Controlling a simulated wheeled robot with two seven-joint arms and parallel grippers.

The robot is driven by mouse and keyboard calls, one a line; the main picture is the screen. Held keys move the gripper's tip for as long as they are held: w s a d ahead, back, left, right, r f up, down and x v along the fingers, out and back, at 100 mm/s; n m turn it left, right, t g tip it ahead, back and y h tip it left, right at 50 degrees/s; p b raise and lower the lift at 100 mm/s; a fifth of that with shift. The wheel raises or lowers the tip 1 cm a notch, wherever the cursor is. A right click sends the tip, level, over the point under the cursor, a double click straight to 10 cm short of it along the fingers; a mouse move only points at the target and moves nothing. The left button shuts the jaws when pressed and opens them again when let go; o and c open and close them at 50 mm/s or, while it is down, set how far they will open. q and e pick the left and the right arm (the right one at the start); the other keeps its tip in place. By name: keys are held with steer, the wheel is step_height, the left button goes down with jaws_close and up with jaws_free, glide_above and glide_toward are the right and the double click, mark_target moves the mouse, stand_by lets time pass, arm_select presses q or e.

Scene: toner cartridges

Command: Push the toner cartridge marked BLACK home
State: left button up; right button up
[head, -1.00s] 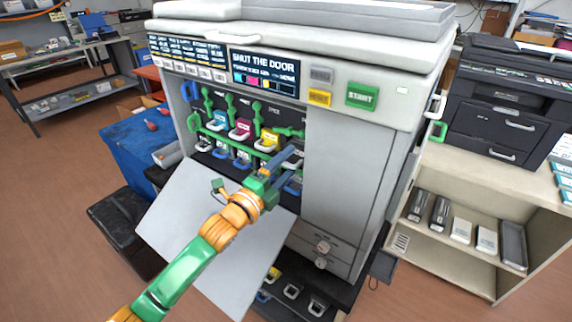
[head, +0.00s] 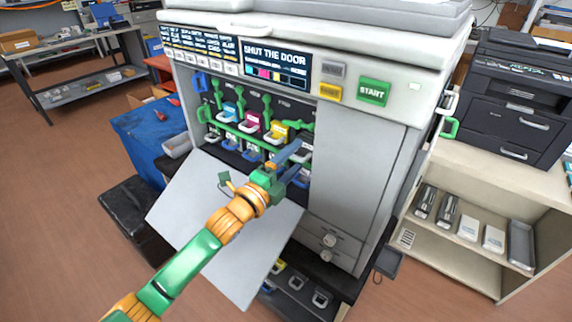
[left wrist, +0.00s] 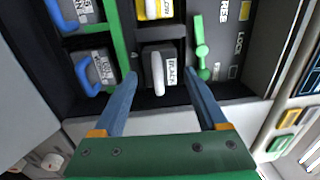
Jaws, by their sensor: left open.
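The toner cartridge marked BLACK (left wrist: 171,68) sits in its slot in the left wrist view, its white loop handle facing me. In the head view it is largely hidden behind my gripper. My left gripper (left wrist: 161,76) is open, its two blue fingers on either side of the cartridge's front, with nothing held between them. In the head view the left gripper (head: 293,160) reaches into the right end of the cartridge row. I cannot tell whether a finger touches the cartridge. My right gripper is not in view.
The yellow cartridge (head: 278,131) stands beside the black one, with magenta (head: 250,122) and cyan ones further left. A green lock lever (left wrist: 201,48) is close to the right finger. The printer's lowered door (head: 215,215) lies under my arm. The screen (head: 275,65) reads SHUT THE DOOR.

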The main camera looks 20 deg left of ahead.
arm_select(q)
steer(key=shift+p+v, duration=0.8)
steer(key=shift+v, duration=1.15)
steer(key=shift+p+v, duration=0.35)
steer(key=shift+v, duration=0.9)
